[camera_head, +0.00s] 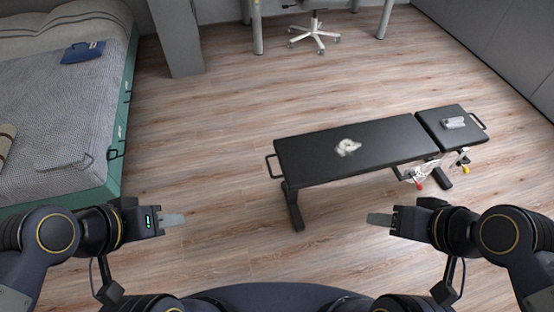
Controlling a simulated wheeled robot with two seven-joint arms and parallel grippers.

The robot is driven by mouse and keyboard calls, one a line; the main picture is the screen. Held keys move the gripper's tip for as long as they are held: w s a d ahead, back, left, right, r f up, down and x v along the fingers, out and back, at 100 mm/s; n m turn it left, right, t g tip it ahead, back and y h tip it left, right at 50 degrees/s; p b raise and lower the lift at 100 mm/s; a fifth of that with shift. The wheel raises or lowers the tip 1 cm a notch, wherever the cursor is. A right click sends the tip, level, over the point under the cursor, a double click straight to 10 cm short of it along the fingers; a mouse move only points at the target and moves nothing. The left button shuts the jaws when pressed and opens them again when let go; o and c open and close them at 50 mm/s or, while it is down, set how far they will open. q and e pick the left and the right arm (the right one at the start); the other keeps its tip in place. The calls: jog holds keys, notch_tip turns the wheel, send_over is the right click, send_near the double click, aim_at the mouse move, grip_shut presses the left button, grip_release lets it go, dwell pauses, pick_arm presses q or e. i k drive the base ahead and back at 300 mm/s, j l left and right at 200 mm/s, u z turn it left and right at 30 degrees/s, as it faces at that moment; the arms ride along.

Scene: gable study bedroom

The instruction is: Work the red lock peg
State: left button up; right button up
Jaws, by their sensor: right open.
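A small red knob (419,186), which looks like the red lock peg, shows below the front edge of a black padded bench (375,158), under its right part. It is small and its fine detail cannot be made out. My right gripper (380,219) is at the lower middle, left of and nearer than the red knob, apart from it, open and empty. My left gripper (173,219) is at the lower left, far from the bench, with nothing visible in it; its jaw gap cannot be seen.
A yellow knob (465,170) sits right of the red one, beside white bracket parts (418,171). A pale cloth-like item (347,147) and a grey object (453,123) lie on the bench. A bed (62,110) stands left. Wooden floor (200,130) between is clear.

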aim_at(419, 186)
jog(key=k+j+z, duration=0.1)
jog(key=z, duration=1.4)
